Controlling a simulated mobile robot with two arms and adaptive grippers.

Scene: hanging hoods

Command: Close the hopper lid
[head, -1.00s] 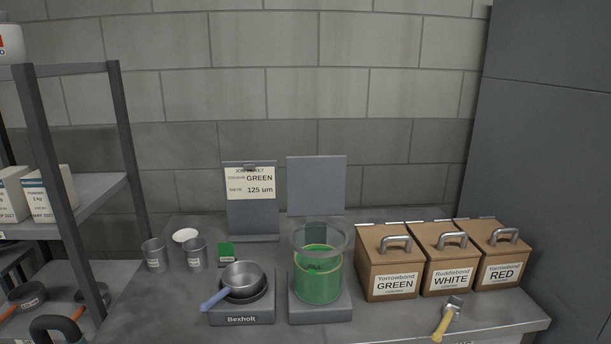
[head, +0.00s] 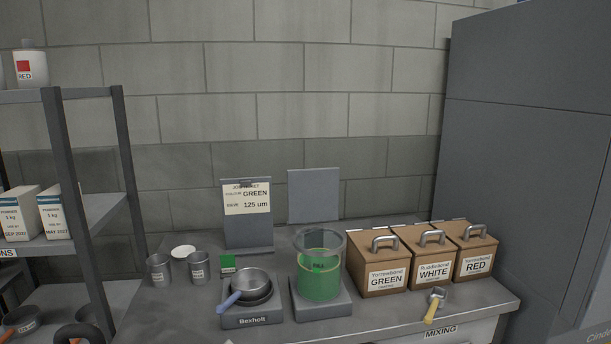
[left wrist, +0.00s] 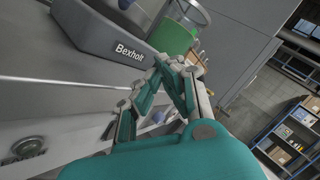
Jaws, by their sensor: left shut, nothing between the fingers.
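The hopper (head: 320,280) is a clear cylinder with green powder and a fill line, on a grey base on the bench. A grey square plate (head: 314,197), which looks like its lid, stands upright behind it, raised off the open rim. The hopper's lower part also shows in the left wrist view (left wrist: 176,38), beyond the fingers. My left gripper (left wrist: 178,66) shows only in the left wrist view; its teal fingers are together and empty, low in front of the bench by the scale. My right gripper is in neither view.
A Bexholt scale (head: 252,318) with a pan (head: 252,283) stands left of the hopper. Lidded boxes (head: 378,277) stand to its right, with a yellow-handled scoop (head: 434,305) before them. A job ticket (head: 247,197) stands behind the scale. A shelf (head: 80,215) stands at left.

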